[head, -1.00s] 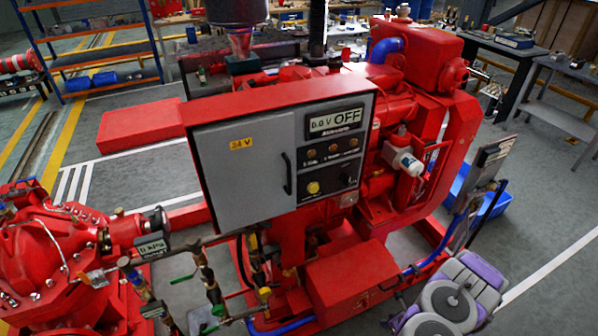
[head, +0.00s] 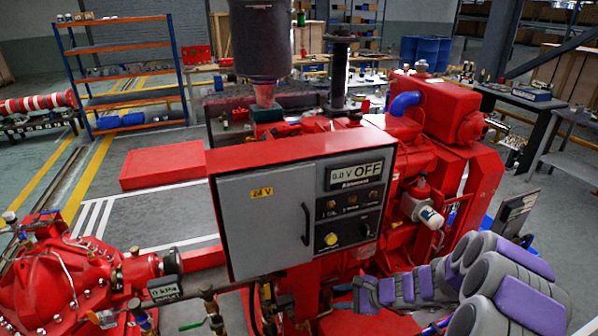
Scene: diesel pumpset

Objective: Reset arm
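My grey and purple arm is in the lower right of the head view, in front of the red diesel pumpset. It is bent, with its bulky joints at the right and a slimmer part reaching left. My gripper (head: 343,298) seems to be the small dark end at the left of that part, below the control panel (head: 305,210). Its fingers are too dark and small to tell open from shut, and I see nothing held. The panel's grey door is closed, and its display reads 0.0 V and OFF.
The red pump (head: 65,270) with a kPa gauge (head: 163,289) stands at the left. The engine (head: 440,110) is behind the panel. A blue and orange shelf (head: 120,75) and workbenches (head: 520,100) stand further back. Open floor lies at the left.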

